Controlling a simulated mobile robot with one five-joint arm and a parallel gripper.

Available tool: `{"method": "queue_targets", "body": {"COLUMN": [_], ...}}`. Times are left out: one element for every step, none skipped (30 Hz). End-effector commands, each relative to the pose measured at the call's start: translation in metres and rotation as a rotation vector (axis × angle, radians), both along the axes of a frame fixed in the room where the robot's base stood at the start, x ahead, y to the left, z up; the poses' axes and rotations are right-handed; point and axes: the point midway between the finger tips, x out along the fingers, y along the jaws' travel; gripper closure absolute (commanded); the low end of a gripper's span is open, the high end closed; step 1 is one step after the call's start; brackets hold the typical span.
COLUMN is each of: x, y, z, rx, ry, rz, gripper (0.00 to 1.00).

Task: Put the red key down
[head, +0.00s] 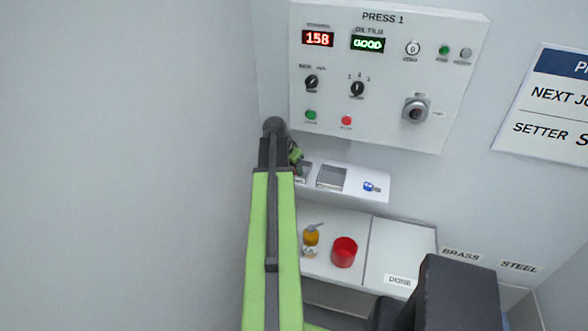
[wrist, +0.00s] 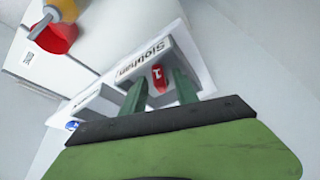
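The red key (wrist: 158,78), with a white mark on its head, shows between my two finger tips in the wrist view. It appears to sit at a grey-walled tray (wrist: 172,50) on the white shelf. My gripper (wrist: 159,80) is open, with a visible gap between each green finger and the key. In the head view my gripper (head: 297,157) is over the left end of the shelf (head: 350,190), mostly behind my arm. A blue key (head: 371,187) lies at the shelf's right end.
The PRESS 1 panel (head: 385,128) is on the wall above the shelf. A second grey tray (head: 331,178) is right of my gripper. Below stand a yellow bottle (head: 311,237) and a red cup (head: 344,252), beside a white surface labelled DONE (head: 400,250).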

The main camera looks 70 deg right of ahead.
Motion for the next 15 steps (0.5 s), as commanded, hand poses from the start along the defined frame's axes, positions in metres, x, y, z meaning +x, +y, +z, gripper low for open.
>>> {"method": "queue_targets", "body": {"x": [0.000, 0.000, 0.000, 0.000, 0.000, 0.000, 0.000, 0.000, 0.000, -0.001, 0.000, 0.000, 0.001, 0.001, 0.002], "y": [0.000, 0.000, 0.000, 0.000, 0.000, 0.000, 0.000, 0.000, 0.000, 0.000, 0.001, 0.002, 0.004, 0.005, 0.008], "z": [0.000, 0.000, 0.000, 0.000, 0.000, 0.000, 0.001, 0.002, 0.004, 0.007, 0.010, 0.014, 0.019, 0.023, 0.031], "rx": [0.000, 0.000, 0.000, 0.000, 0.000, 0.000, 0.000, 0.000, 0.000, 0.000, 0.000, 0.000, 0.000, 0.000, 0.000], "ry": [0.000, 0.000, 0.000, 0.000, 0.000, 0.000, 0.000, 0.000, 0.000, 0.000, 0.000, 0.000, 0.000, 0.000, 0.000], "rz": [0.000, 0.000, 0.000, 0.000, 0.000, 0.000, 0.000, -0.001, -0.001, -0.001, -0.001, 0.000, 0.000, -0.001, -0.001], "gripper": [0.64, 0.64, 0.64, 0.64, 0.64, 0.64, 0.64, 0.64, 0.64, 0.64, 0.64, 0.64, 0.64, 0.64, 0.64]}}
